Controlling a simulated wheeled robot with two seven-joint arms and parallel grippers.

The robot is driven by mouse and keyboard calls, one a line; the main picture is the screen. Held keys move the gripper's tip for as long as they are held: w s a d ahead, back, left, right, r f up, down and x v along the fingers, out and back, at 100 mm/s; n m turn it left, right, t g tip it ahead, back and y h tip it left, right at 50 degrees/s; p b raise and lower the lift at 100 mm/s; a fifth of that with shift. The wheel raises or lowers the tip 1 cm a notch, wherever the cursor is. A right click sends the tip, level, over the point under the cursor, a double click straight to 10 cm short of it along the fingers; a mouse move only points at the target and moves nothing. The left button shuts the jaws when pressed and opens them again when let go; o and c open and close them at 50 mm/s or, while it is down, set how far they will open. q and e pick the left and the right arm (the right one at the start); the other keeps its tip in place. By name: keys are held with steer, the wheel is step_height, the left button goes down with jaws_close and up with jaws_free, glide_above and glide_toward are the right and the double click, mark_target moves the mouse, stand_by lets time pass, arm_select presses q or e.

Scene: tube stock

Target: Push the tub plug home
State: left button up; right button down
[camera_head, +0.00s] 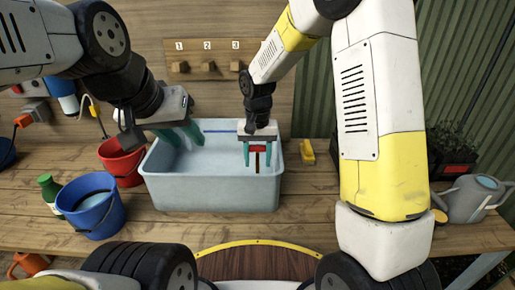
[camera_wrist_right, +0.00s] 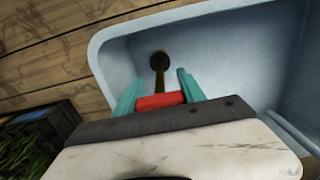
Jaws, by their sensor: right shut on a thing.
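The pale blue tub (camera_head: 210,195) stands on the wooden bench, its inside partly visible. My right gripper (camera_head: 257,158) is over the tub's right part, shut on a red handle (camera_wrist_right: 160,101). A dark rod (camera_head: 257,165) runs down from the handle into the tub. In the right wrist view the rod leads to a dark round piece (camera_wrist_right: 159,60), which looks like the plug; I cannot tell whether it is seated. My left gripper (camera_head: 182,137) is at the tub's back left, its teal fingers apart and empty, reaching inside the rim.
A red bucket (camera_head: 121,168), a blue bucket (camera_head: 90,222) and a green bottle (camera_head: 49,192) stand left of the tub. A yellow block (camera_head: 307,151) lies close to its right. A grey watering can (camera_head: 472,199) is far right. Numbered pegs are on the back wall.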

mark_target(258, 145)
steer(key=shift+f, duration=1.15)
stand_by(0.9)
stand_by(0.5)
steer(key=c, duration=0.6)
jaws_free()
steer(key=shift+r, duration=0.15)
step_height(258, 145, up, 7)
steer(key=shift+r, duration=0.3)
